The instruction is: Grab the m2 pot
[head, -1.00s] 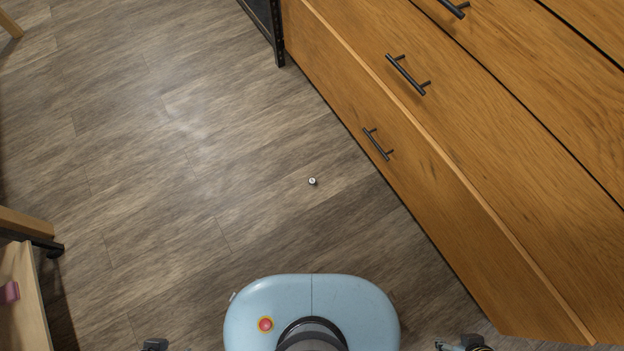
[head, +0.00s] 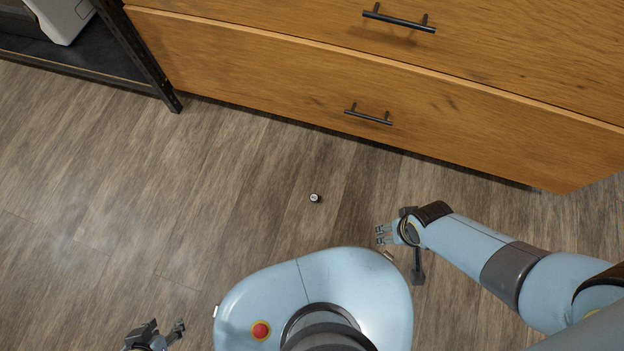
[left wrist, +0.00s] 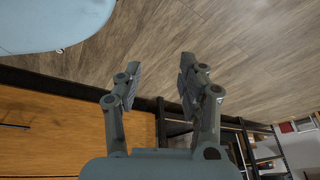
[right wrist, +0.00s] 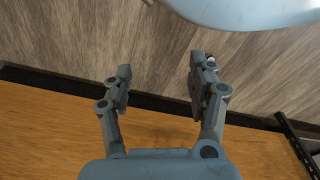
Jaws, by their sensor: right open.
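The m2 pot (head: 314,198) is a very small round piece with a pale top and dark side, on the wooden floor in front of the drawers. In the left wrist view a tiny pale piece (left wrist: 60,50), likely the pot, shows at my base's edge. In the right wrist view a small piece (right wrist: 211,58), likely the pot, is partly hidden behind the right finger. My right gripper (head: 381,234) is open and empty, right of the pot and nearer my base, apart from it. My left gripper (head: 164,327) is open and empty at the lower left, far from the pot.
A wooden drawer cabinet (head: 270,75) with black handles spans the back, above the pot. A black metal shelf frame (head: 140,55) with a white appliance (head: 62,18) stands at the back left. The floor at left is clear.

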